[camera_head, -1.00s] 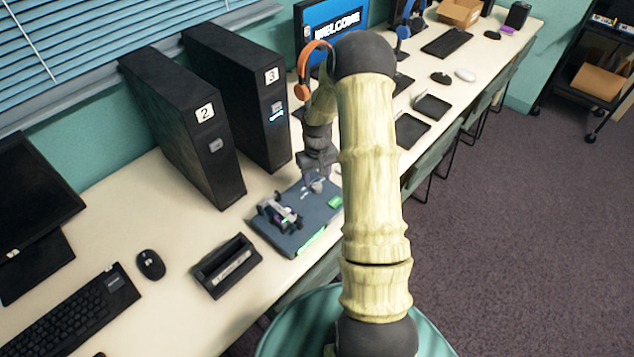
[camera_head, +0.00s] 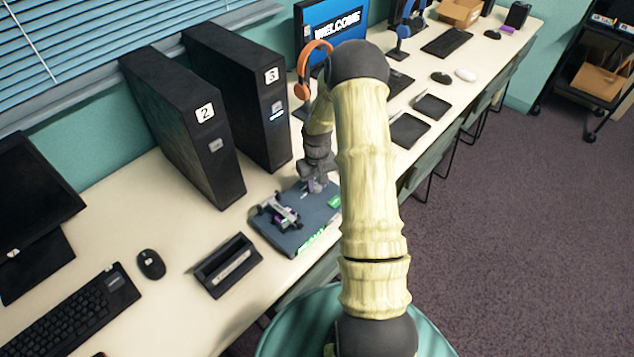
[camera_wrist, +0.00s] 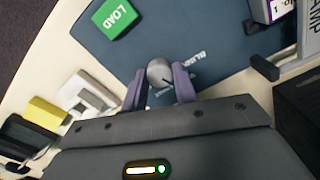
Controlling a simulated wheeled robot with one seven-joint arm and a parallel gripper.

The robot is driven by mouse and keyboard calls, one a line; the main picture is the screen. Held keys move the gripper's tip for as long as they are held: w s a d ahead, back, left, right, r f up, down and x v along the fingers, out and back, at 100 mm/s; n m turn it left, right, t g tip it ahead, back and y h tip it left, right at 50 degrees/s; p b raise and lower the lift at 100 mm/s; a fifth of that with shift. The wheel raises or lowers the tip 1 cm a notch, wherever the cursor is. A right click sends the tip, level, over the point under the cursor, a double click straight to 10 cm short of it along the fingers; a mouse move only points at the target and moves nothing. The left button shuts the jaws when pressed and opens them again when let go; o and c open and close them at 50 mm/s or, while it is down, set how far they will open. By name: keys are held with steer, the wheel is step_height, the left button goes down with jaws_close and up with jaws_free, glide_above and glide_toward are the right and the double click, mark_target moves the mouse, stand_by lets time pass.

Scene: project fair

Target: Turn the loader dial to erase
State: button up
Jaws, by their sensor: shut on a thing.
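The loader (camera_head: 318,207) is a dark blue-grey board on the long table, with a clamp and small device on its left side. Its board fills much of the wrist view (camera_wrist: 220,45). The loader dial (camera_wrist: 159,71) is a round grey knob with a dark pointer line, pointing toward the lower right in the wrist view. My gripper (camera_wrist: 160,84) is shut on the dial, one purple finger on each side. White lettering beside the dial is partly hidden and hard to read. In the head view my gripper (camera_head: 316,184) is over the loader, hiding the dial.
A green LOAD button (camera_wrist: 115,18) is beside the dial. The clamp arm (camera_wrist: 285,60) lies right of it in the wrist view. Black towers 2 (camera_head: 187,135) and 3 (camera_head: 250,105) stand behind. A black holder (camera_head: 228,266) is left of the loader.

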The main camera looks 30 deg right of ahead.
steer(key=shift+m, duration=0.4)
steer(key=m, duration=0.7)
steer(key=shift+m, duration=0.4)
steer(key=m+p, duration=0.1)
steer(key=m, duration=0.3)
steer(key=shift+r+m, duration=0.1)
steer(key=shift+m, duration=0.2)
steer(key=m+p, duration=0.1)
steer(key=m, duration=0.3)
steer(key=shift+m, duration=0.4)
steer(key=shift+w, duration=0.1)
steer(key=o, duration=1)
steer(key=shift+c, duration=0.2)
